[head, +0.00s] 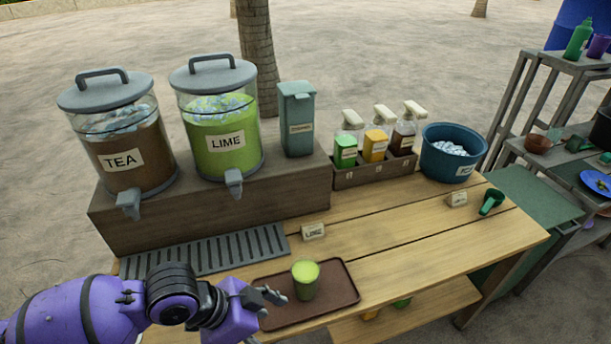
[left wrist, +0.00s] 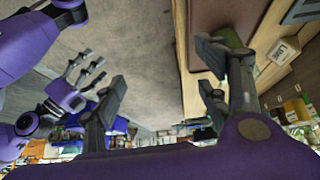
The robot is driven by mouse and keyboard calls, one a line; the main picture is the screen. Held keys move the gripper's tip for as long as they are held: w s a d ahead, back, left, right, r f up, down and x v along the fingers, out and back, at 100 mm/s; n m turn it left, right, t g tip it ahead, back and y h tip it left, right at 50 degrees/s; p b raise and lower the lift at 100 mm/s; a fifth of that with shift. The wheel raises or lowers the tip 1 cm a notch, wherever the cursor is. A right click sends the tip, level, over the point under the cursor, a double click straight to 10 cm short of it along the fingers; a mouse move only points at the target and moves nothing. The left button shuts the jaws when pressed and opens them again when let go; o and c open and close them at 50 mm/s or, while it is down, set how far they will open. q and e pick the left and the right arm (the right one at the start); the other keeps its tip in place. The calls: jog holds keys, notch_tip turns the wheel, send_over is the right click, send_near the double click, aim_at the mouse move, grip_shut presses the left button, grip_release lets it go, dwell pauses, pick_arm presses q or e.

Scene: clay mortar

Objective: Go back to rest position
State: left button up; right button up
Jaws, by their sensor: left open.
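My left gripper (head: 268,298) is at the left part of the brown tray in the head view, just left of a clear cup of green drink (head: 306,283) standing upright on that tray. In the left wrist view my left gripper (left wrist: 162,68) has its two fingers spread wide with nothing between them. Part of the green cup (left wrist: 227,37) shows behind one finger; whether they touch cannot be told. A purple hand with grey fingers, apparently my right gripper (left wrist: 78,80), shows in the left wrist view; its opening is unclear. The head view does not show it.
The brown tray (head: 345,292) lies on the wooden table (head: 430,235). A grey drip grate (head: 205,255) is beside my left arm. TEA (head: 122,158) and LIME (head: 221,135) dispensers stand behind. Bottles, a blue ice tub (head: 452,150) and a green scoop (head: 491,201) are farther right.

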pick_arm(q)
notch_tip(320, 180, down, 7)
jog(key=n+t, duration=0.5)
jog(key=n, duration=0.2)
jog(key=s+a+f+n+t+y+p, duration=0.1)
jog(key=s+a+f+n+y, duration=0.4)
jog(key=s+a+f, duration=0.6)
jog(key=s+a+n, duration=0.1)
jog(key=s, duration=0.1)
jog(key=shift+s+a+n+t+y, duration=0.2)
jog(key=shift+s+n+t+y, duration=0.15)
jog(key=shift+n+t+y, duration=0.05)
pick_arm(e)
jog(key=shift+w+a+r, duration=0.1)
jog(key=shift+a+r, duration=0.1)
jog(key=shift+r, duration=0.6)
pick_arm(q)
jog(key=shift+f, duration=0.1)
